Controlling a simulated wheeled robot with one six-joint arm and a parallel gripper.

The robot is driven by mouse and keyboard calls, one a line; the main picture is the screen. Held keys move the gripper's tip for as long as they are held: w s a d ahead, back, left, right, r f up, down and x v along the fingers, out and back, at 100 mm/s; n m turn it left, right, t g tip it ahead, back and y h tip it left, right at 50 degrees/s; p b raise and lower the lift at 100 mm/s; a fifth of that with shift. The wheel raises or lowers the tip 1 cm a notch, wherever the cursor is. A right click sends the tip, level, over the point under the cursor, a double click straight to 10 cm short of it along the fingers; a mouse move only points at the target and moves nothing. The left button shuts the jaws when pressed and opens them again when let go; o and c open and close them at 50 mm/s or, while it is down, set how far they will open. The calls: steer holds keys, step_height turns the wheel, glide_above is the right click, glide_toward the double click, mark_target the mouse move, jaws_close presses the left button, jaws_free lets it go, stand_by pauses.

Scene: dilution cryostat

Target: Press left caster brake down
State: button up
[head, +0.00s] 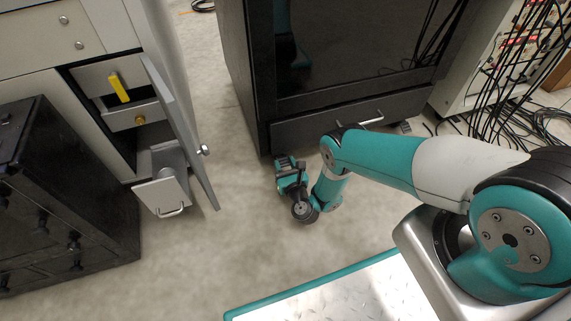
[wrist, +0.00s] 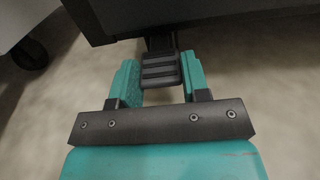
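The left caster brake is a black ribbed pedal (wrist: 161,70) under the front edge of the black cabinet (wrist: 200,14) in the wrist view. My gripper (wrist: 158,61) has its two teal fingers spread, one on each side of the pedal. I cannot tell whether the fingers touch it or how far above it they are. In the head view my gripper (head: 287,164) is low near the floor, at the lower left front corner of the black cabinet (head: 350,118). My gripper hides most of the pedal there.
A grey cabinet on the left has an open door (head: 180,130) and a pulled-out lower drawer (head: 162,197). A black drawer chest (head: 75,200) stands in front of it. Cables (head: 530,115) lie at the right. Bare floor (head: 225,230) lies left of my gripper.

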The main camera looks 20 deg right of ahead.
steer(key=shift+a, duration=0.1)
steer(key=shift+c, duration=0.3)
steer(key=shift+f+t, duration=0.3)
steer(key=shift+t, duration=0.3)
steer(key=o, duration=0.9)
steer(key=shift+w, duration=0.1)
